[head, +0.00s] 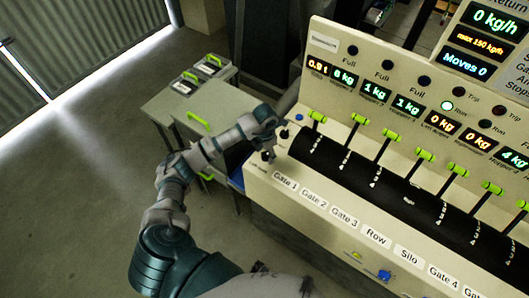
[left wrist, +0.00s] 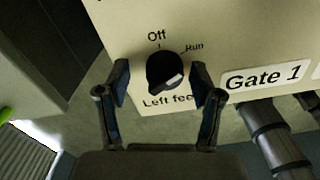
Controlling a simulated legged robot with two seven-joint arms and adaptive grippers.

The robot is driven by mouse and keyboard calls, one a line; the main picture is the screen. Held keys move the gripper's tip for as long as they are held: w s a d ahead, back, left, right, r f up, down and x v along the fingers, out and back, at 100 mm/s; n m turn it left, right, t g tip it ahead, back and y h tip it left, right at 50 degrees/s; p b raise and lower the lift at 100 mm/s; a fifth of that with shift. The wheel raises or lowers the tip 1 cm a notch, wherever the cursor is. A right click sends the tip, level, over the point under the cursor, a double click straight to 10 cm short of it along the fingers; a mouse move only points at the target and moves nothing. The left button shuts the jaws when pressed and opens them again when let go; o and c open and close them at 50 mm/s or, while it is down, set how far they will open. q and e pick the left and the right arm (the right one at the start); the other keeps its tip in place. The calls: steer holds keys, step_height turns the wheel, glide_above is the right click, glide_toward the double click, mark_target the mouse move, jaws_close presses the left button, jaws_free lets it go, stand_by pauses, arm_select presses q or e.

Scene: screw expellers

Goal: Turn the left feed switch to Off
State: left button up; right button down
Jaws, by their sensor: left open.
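The left feed switch (left wrist: 166,72) is a round black knob on the cream panel in the left wrist view. "Off" is printed above it, "Run" to its upper right, and a partly covered "Left fee…" label below. A pale mark shows on its lower right side; I cannot tell for sure which position it points to. My left gripper (left wrist: 160,84) is open, with one finger on each side of the knob; contact is not clear. In the head view my left gripper (head: 268,138) is at the panel's left end and largely hides the switch. My right gripper is not in view.
A row of green-tipped levers (head: 386,136) stands along the black strip of the console, right of my gripper. A blue knob (head: 299,118) sits close by on the panel. A grey cabinet (head: 205,115) with trays stands behind my left arm. Open floor lies left.

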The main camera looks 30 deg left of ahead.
arm_select(q)
steer(key=shift+d+r, duration=0.1)
steer(key=shift+d, duration=0.15)
steer(key=shift+d+r, duration=0.1)
steer(key=shift+d, duration=0.1)
steer(key=shift+c, duration=0.9)
steer(key=c, duration=0.8)
steer(key=shift+c, duration=0.9)
steer(key=shift+s+a+f, duration=0.15)
steer(key=shift+a+f, duration=0.05)
steer(key=shift+a, duration=0.15)
steer(key=shift+d, duration=0.15)
steer(key=shift+s+n+p, duration=0.1)
steer(key=shift+n+p, duration=0.2)
steer(key=shift+n, duration=1.7)
steer(key=n+p, duration=0.1)
steer(key=n, duration=0.2)
steer(key=shift+n, duration=0.3)
steer(key=n+p, duration=0.1)
steer(key=n, duration=0.2)
steer(key=shift+f+n, duration=0.1)
steer(key=shift+n, duration=0.3)
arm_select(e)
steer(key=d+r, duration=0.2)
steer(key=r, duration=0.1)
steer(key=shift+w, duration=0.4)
arm_select(q)
steer(key=shift+n+p, duration=0.3)
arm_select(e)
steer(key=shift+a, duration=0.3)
